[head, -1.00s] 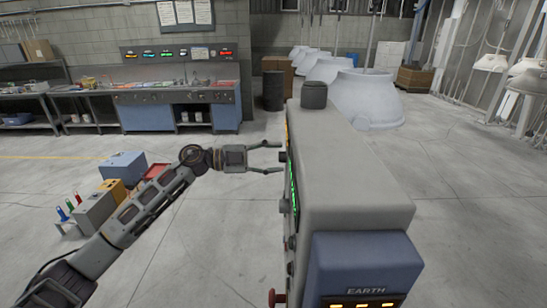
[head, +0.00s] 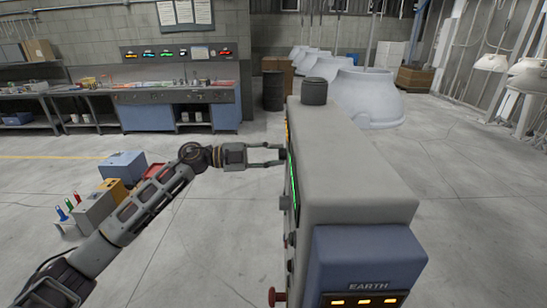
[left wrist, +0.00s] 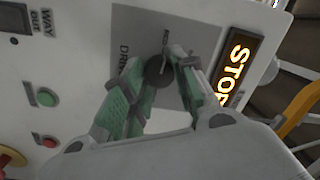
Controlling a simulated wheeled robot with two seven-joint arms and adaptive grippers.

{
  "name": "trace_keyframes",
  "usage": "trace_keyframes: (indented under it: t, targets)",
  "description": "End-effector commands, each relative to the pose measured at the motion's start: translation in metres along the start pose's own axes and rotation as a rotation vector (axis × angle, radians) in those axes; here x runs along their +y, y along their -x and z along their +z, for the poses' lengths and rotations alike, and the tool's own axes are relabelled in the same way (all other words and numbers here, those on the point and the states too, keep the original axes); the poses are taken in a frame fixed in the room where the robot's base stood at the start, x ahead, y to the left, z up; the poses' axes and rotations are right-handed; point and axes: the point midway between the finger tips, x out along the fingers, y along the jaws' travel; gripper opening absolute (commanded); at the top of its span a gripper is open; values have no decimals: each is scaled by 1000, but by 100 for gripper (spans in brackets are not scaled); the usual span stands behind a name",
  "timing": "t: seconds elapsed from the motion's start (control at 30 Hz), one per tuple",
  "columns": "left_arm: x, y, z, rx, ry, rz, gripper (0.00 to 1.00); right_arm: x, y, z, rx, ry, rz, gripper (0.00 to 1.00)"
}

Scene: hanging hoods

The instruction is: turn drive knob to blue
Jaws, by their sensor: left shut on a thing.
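The drive knob (left wrist: 157,71) is a dark round knob on a grey plate marked with partly hidden "DRIVE" lettering, in the left wrist view. Its thin pointer runs towards the top of that picture. My left gripper (left wrist: 160,75) has its green-padded fingers on either side of the knob, shut on it. In the head view my left gripper (head: 282,155) reaches from the left to the side panel of the grey machine (head: 350,165). The knob is hard to make out there. No blue mark shows near the knob. My right gripper is not in view.
On the panel, a lit "STOP" sign (left wrist: 234,70) is right of the knob; a green button (left wrist: 46,97) and a red button (left wrist: 50,141) are left. A blue box (head: 122,166) and other boxes stand on the floor left. A workbench (head: 180,106) is behind.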

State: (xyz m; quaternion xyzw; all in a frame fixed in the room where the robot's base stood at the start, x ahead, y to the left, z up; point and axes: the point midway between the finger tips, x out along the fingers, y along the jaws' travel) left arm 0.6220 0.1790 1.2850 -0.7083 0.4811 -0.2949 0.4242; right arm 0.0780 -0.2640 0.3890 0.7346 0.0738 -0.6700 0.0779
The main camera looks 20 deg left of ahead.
Motion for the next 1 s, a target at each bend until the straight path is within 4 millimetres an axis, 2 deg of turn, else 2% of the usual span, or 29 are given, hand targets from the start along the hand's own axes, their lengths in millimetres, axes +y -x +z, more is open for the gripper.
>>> trace_keyframes:
  t: [0.8,1.0]
  targets:
    - [6,0,3,27,-500,-37,4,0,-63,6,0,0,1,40]
    - [6,-1,3,35,-625,-46,4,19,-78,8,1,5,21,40]
